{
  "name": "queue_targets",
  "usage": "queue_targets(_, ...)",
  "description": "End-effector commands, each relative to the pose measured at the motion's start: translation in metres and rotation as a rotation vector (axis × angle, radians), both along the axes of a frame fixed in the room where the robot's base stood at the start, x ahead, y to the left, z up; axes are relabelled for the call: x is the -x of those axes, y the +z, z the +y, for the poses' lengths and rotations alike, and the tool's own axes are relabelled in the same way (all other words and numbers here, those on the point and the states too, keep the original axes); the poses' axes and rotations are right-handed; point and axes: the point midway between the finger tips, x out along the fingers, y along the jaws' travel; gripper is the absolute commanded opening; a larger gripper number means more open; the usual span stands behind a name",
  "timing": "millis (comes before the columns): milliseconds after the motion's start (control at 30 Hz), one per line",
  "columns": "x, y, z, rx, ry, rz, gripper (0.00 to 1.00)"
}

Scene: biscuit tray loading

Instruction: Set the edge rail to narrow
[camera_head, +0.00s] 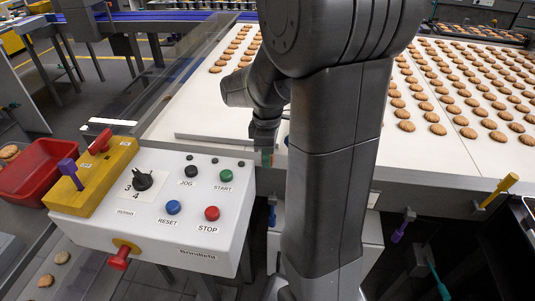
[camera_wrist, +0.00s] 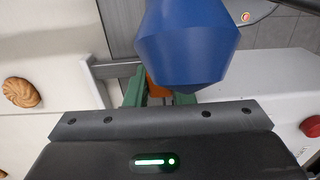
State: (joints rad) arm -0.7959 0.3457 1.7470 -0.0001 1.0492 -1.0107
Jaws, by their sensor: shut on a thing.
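A large blue knob (camera_wrist: 190,45) fills the upper middle of the wrist view. A sliver of blue (camera_head: 286,142) shows beside my arm in the head view. My gripper (camera_head: 266,158) points down at the front left edge of the white belt. Its green fingers (camera_wrist: 158,88) with an orange part between them are partly covered by the knob in the wrist view. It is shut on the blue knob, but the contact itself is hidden. A grey rail (camera_head: 205,137) lies along the belt's near left edge, its right part hidden by my arm.
A white control box (camera_head: 150,215) with buttons and a rotary switch stands front left, close to my arm. A red bin (camera_head: 32,168) is beyond it. Rows of biscuits lie on the belt (camera_head: 320,110). Yellow (camera_head: 500,190) and purple (camera_head: 400,231) levers stick out at the right.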

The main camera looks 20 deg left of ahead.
Motion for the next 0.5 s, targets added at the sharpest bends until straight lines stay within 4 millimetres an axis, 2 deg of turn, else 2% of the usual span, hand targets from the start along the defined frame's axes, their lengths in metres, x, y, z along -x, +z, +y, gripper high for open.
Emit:
queue_targets(133,-0.007,0.002,0.002,0.0,-0.001,0.0,0.0)
queue_targets(333,-0.037,0.003,0.009,0.0,-0.003,-0.001,0.0)
queue_targets(500,-0.053,0.002,0.013,-0.001,-0.001,-0.001,0.0)
